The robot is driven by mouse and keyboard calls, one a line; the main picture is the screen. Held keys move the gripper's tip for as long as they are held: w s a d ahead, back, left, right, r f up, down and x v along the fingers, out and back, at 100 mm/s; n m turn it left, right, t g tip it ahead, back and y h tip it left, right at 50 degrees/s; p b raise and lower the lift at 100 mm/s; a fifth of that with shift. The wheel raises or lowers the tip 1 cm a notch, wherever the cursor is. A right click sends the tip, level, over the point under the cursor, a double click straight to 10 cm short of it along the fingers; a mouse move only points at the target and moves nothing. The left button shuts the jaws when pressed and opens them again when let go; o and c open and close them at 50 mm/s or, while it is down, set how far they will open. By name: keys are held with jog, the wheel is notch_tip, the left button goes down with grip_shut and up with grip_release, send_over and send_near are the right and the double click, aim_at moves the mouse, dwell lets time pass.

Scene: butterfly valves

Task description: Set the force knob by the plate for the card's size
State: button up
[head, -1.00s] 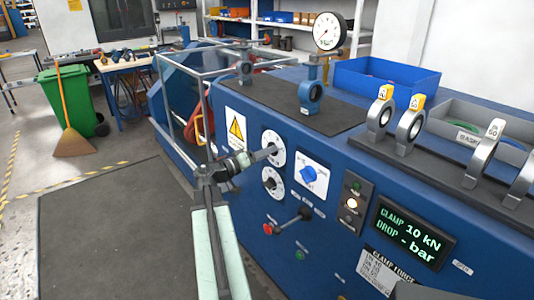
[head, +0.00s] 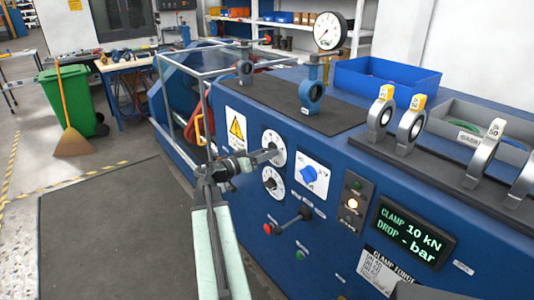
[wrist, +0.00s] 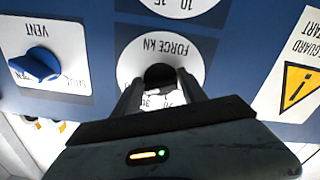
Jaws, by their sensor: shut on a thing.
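The force knob (wrist: 160,76) is black and sits on a round white dial marked FORCE KN (wrist: 130,65), upside down in the wrist view. My gripper (wrist: 160,90) has its two fingers on either side of the knob, shut on it; the fingers hide part of the scale. In the head view my gripper (head: 268,154) reaches the upper dial (head: 274,141) on the blue panel. The clamp force plate (head: 378,268) is at the lower right, its rows too small to read. The display (head: 415,232) reads CLAMP 10 kN and DROP - bar. I cannot make out a card.
A second dial (head: 273,183) is just below. A blue vent knob (head: 309,174) is to the right, and a red-ended lever (head: 285,222) is lower down. A metal frame (head: 206,100) rises beside my arm. Several ring valves (head: 411,125) stand on the bench top.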

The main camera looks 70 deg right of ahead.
jog(key=shift+s, duration=0.15)
jog(key=o, duration=1.2)
jog(key=shift+a, duration=0.1)
jog(key=shift+o, duration=0.2)
jog(key=v, duration=0.7)
jog(key=shift+w+a, duration=0.25)
jog(key=shift+a, duration=0.05)
